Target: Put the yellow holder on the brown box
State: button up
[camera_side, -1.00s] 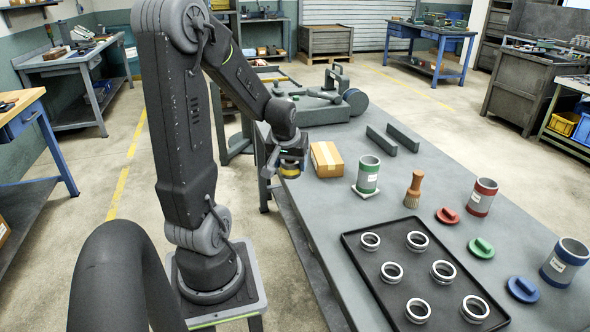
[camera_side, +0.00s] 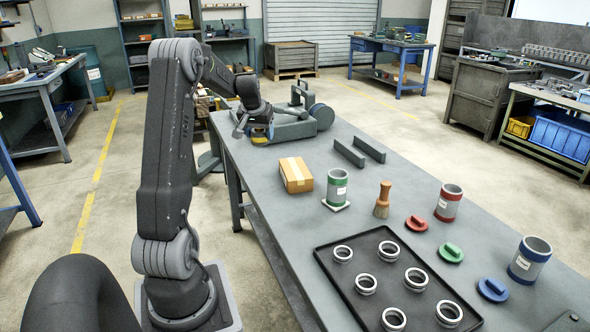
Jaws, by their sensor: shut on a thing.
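The brown box (camera_side: 297,175) lies on the grey bench, with a pale tape strip across its top. My gripper (camera_side: 258,133) is behind and to the left of the box, near the bench's far left end. It is shut on the yellow holder (camera_side: 260,140), of which only a small yellow part shows below the dark jaws. The holder is apart from the box. The fingers are too small to make out clearly, and I cannot tell how far the holder is above the bench.
The grinder (camera_side: 295,125) stands just right of my gripper. A black tray (camera_side: 340,285) with several rings is in front.

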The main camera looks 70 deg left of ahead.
jog(key=shift+w+a+r, duration=0.15)
jog(key=shift+a, duration=0.4)
jog(key=shift+w+a, duration=0.15)
send_over(296, 166)
jog(key=d, duration=0.1)
jog(key=f, duration=0.6)
jog(key=shift+s+f, duration=0.4)
jog(key=shift+f, duration=2)
jog(key=shift+f, duration=0.1)
jog(key=o, duration=1.4)
jog(key=shift+d+f, duration=0.1)
jog(key=shift+f, duration=0.1)
